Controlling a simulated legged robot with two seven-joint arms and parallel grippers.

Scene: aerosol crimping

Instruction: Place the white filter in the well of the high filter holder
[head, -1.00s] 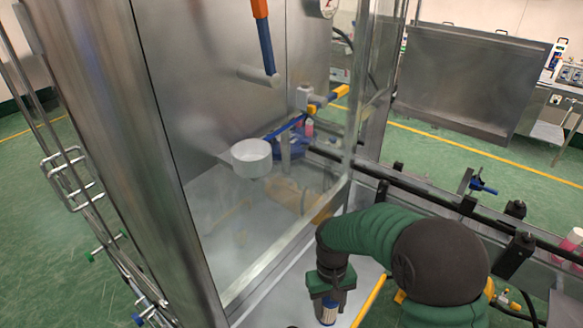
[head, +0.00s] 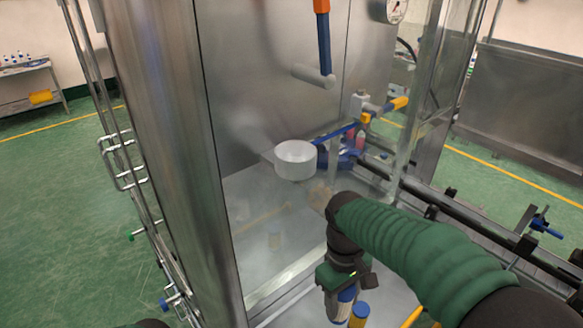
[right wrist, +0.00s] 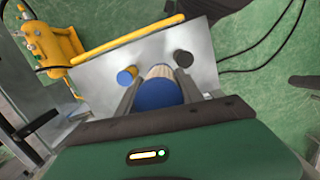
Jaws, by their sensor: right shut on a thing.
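My right gripper (head: 347,292) points down, shut on the white filter (head: 340,311), a white cylinder with a blue end. In the right wrist view, the two fingers (right wrist: 158,92) press its sides, and its blue end (right wrist: 157,97) and pleated white body (right wrist: 159,71) show. A white round open cup (head: 295,163), which looks like the high filter holder, is fixed inside the steel cabinet. It is above and to the left of the gripper in the head view, apart from it. Its inner floor is not clear. My left gripper is not in view.
A yellow cylinder with a blue top (head: 359,312) stands beside the held filter; it also shows in the right wrist view (right wrist: 126,76). A dark knob (right wrist: 183,58) is on the plate. Steel posts (head: 165,150) flank the cabinet. A blue-orange handle (head: 323,40) hangs above the cup.

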